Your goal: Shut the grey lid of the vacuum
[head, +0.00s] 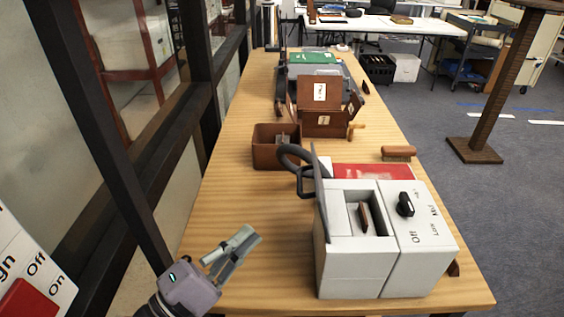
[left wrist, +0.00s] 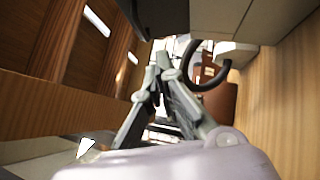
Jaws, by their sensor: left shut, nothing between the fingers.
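The vacuum (head: 345,265) is a light grey box with a black knob (head: 405,204) on top, standing at the near right of the table. Its grey lid (head: 319,190) stands open, roughly upright, along the left side of the opening. A dark loop (head: 290,152) sticks out left of the lid; a similar dark loop (left wrist: 222,76) shows in the left wrist view. A brown piece (head: 364,216) is inside the opening. My left gripper (head: 246,241) is shut and empty, left of the vacuum and apart from it. Its fingers (left wrist: 160,68) also show in the left wrist view. My right gripper is not visible.
A red flat item (head: 372,172) lies behind the vacuum, with a brush (head: 398,152) beyond it. A brown open box (head: 273,155) and a wooden case (head: 322,122) stand farther back. The wooden table (head: 215,205) is clear left of the vacuum. Dark posts border the left side.

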